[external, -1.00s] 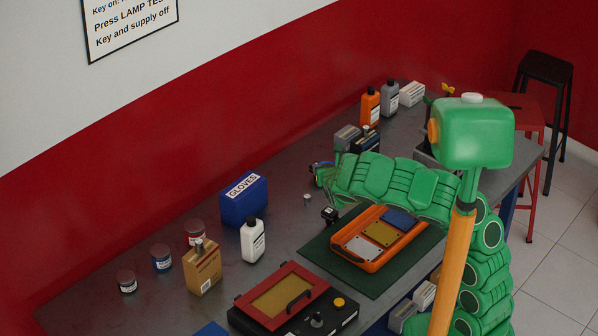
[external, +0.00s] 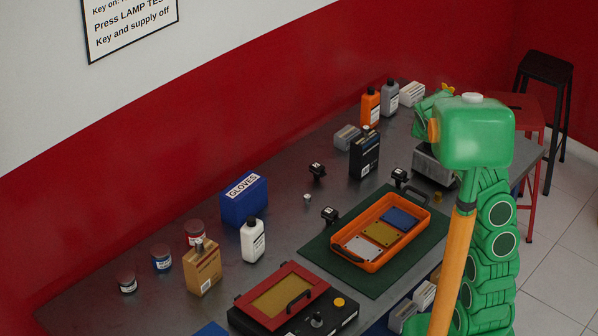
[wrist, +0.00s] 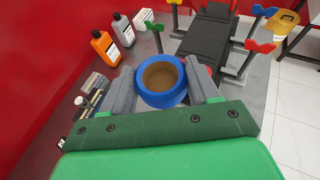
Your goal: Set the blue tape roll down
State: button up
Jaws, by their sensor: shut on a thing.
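The blue tape roll (wrist: 162,99) is between the two grey fingers of my gripper (wrist: 161,74) in the wrist view. My gripper is shut on its sides, and its open hole faces the camera. Beyond it is a black device (wrist: 207,38) with red, green and yellow levers. I cannot tell how high the roll is above the table. In the external view, my own body hides the gripper and roll.
The grey table (external: 300,180) carries an orange bottle (wrist: 104,47), a grey bottle (wrist: 123,29) and a white box (wrist: 143,16) near the wall. An orange tray (external: 367,262) lies on a green mat (external: 315,250).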

jog(key=d+r, duration=0.2)
jog(key=d, duration=0.2)
jog(key=w+a+f+n+y, duration=0.1)
jog(key=w+a, duration=0.6)
jog(key=a, duration=0.3)
jog(key=n+y, duration=0.7)
jog(key=y, duration=0.2)
send_over(279, 193)
notch_tip(279, 193, down, 21)
jog(key=shift+f+g+h, duration=0.3)
jog(key=shift+f+g, duration=0.2)
jog(key=shift+f, duration=2.8)
jog(key=shift+f, duration=0.4)
